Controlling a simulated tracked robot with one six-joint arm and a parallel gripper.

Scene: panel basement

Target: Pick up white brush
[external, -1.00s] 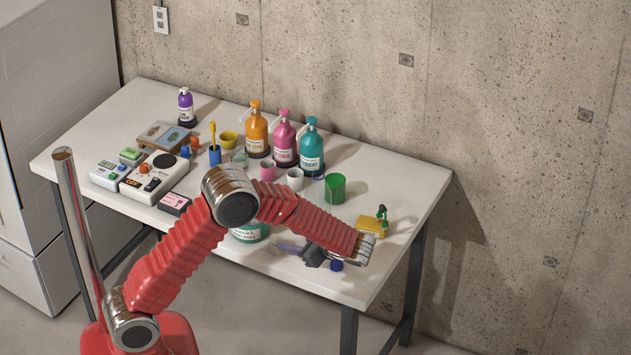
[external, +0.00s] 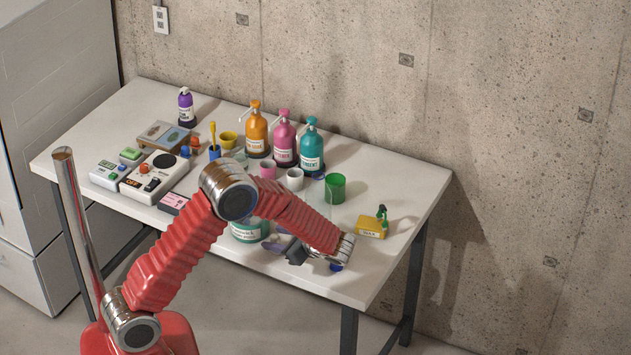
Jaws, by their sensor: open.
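I cannot make out a white brush clearly. A pale lavender-grey object (external: 276,244) lies flat near the front of the table, just left of my gripper, and is partly hidden; I cannot tell whether it is the brush. My gripper (external: 292,252) is low over the front right part of the table, its dark jaws pointing left. It is open, and no object shows held in it. My red arm crosses in front of the table and hides part of this area.
A teal tub (external: 246,233) stands left of my gripper. A dark blue object (external: 336,267) lies just right of it. Several pump bottles (external: 312,148) line the back. The right front corner is clear.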

